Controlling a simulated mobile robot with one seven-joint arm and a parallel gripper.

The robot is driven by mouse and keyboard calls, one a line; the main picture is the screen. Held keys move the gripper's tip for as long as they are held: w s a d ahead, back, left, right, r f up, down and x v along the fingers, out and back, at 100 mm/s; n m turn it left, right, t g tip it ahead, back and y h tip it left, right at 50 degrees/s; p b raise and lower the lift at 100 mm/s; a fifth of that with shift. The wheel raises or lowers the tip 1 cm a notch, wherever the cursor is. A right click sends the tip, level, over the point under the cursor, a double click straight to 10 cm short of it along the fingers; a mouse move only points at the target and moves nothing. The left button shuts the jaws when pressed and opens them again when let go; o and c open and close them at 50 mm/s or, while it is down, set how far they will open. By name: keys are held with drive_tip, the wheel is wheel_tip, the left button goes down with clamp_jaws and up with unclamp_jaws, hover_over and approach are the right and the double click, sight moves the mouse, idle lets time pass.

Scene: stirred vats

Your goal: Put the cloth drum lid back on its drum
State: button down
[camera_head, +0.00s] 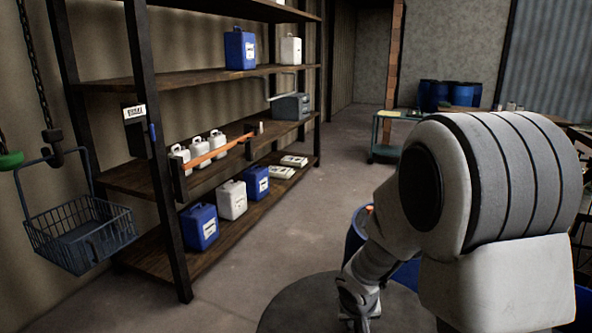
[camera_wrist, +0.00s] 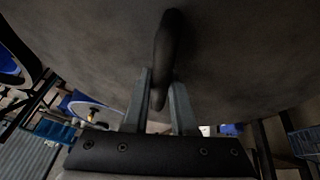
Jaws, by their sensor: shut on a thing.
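The lid, a wide dark grey disc (camera_head: 290,305), shows at the bottom of the head view, partly cut off by the frame and partly hidden by my arm. Its grey face (camera_wrist: 90,40) fills the upper wrist view, with a dark curved handle (camera_wrist: 167,40) on it. My gripper (camera_wrist: 160,88) is shut on this handle, one finger on each side. In the head view my gripper (camera_head: 358,308) is over the lid. A blue drum (camera_head: 354,240) shows behind my arm, mostly hidden. I cannot tell whether it is the lid's own drum, nor whether the lid touches anything below.
A shelf rack (camera_head: 205,175) with blue and white canisters stands at the left. A wire basket (camera_head: 82,235) hangs from a chain at far left. A green cart (camera_head: 390,135) and several blue drums (camera_head: 448,95) stand at the back. The floor aisle (camera_head: 305,210) is clear.

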drive_tip(key=shift+s+f, duration=0.95)
drive_tip(key=shift+f, duration=0.2)
drive_tip(key=shift+s+f, duration=0.35)
drive_tip(key=shift+s, duration=0.15)
drive_tip(key=shift+d, duration=0.1)
